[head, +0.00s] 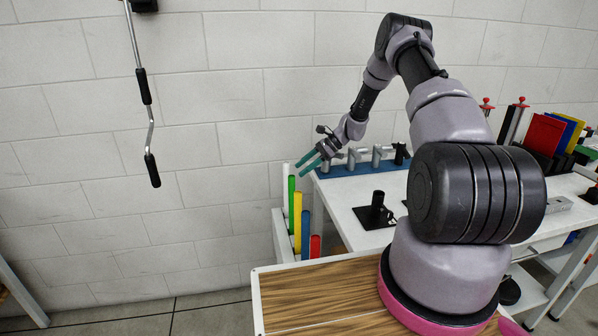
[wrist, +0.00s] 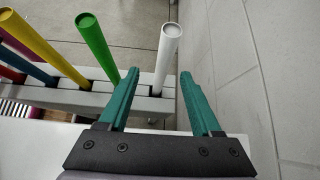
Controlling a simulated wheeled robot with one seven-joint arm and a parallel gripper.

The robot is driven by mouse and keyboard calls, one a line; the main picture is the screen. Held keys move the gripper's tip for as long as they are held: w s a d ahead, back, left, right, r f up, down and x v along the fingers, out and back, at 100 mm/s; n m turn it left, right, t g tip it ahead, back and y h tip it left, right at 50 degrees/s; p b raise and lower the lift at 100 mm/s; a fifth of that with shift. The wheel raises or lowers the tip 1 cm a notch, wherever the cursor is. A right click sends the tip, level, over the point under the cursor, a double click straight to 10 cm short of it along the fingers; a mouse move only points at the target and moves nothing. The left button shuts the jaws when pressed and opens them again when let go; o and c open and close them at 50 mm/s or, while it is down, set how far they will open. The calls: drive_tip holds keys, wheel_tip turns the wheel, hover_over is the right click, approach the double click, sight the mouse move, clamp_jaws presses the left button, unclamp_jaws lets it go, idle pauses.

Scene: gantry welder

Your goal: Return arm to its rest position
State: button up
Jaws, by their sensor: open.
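My gripper (head: 309,160) is at the end of my raised and bent arm, near the back left corner of the white table (head: 360,222) in the head view. Its two teal fingers are spread apart with nothing between them, and the wrist view shows the open fingers (wrist: 158,92) too. In the wrist view, a white rod (wrist: 168,55) stands beyond the fingertips, apart from them as far as I can tell. A green rod (wrist: 97,45) stands to the left of it.
A rack (head: 283,236) with green, yellow, blue and red rods stands left of the table. Grey pipe parts sit on a blue strip (head: 345,171) along the table's back. A black post on a base (head: 377,212) stands on the table. A crank handle (head: 149,120) hangs at left. The wall is close.

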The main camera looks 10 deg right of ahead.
drive_tip(key=s+r+n+t+h, duration=0.15)
drive_tip(key=s+r+n, duration=0.35)
drive_tip(key=r, duration=1)
drive_tip(key=s+r+n+h, duration=0.25)
drive_tip(key=s+r, duration=0.35)
drive_tip(key=r, duration=0.9)
drive_tip(key=s+d+r+n+t+h, duration=0.1)
drive_tip(key=s+r, duration=0.3)
drive_tip(key=s, duration=0.5)
drive_tip(key=s+d+r+n+t+h, duration=0.1)
drive_tip(key=s+r+n+t, duration=0.1)
drive_tip(key=s, duration=0.7)
drive_tip(key=s+d+r+n+t+h, duration=0.1)
drive_tip(key=s+r+n+t+h, duration=0.1)
drive_tip(key=s+r, duration=0.4)
drive_tip(key=s+n, duration=0.1)
drive_tip(key=s, duration=0.3)
drive_tip(key=shift+d+r, duration=0.25)
drive_tip(key=shift+t, duration=0.25)
